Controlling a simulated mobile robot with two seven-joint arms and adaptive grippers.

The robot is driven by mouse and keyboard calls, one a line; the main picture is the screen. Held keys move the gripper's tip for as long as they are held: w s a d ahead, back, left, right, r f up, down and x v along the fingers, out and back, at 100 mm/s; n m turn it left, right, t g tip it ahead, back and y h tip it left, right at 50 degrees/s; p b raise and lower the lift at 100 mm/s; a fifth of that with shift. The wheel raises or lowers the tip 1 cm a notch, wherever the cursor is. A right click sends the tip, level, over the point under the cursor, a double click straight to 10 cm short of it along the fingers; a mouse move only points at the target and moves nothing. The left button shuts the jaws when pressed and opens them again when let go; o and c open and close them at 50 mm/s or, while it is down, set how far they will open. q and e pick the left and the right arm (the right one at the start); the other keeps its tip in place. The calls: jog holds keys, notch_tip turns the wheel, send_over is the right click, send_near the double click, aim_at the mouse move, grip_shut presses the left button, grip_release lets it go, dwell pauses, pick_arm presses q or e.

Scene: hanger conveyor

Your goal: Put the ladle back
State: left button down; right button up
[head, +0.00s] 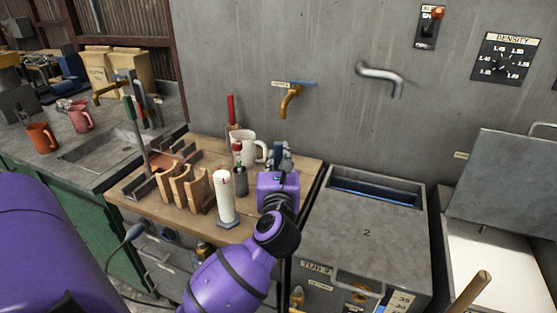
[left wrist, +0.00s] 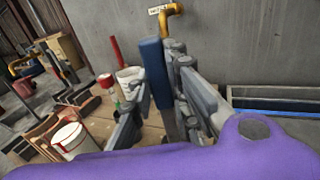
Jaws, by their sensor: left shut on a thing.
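My left gripper (head: 281,158) is above the right end of the wooden bench, in front of the grey wall. In the left wrist view the gripper (left wrist: 180,112) is shut on an upright blue handle (left wrist: 155,72) with a grey shank below it. I take this for the ladle; its bowl is not visible. In the head view the gripper's purple body mostly hides it. My right gripper is not in view.
The wooden bench (head: 150,208) carries a wooden rack (head: 185,189), a white cylinder (head: 224,196) and a white mug (head: 244,149). A yellow tap (head: 290,101) juts from the wall. Tub 2 (head: 365,235) stands right. A wooden handle (head: 470,293) rises at lower right.

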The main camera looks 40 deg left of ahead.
pick_arm(q)
jog(key=shift+f, duration=0.1)
jog(key=c, duration=2.1)
grip_release()
jog(key=shift+f, duration=0.15)
jog(key=o, duration=0.4)
jog(key=shift+o, duration=0.2)
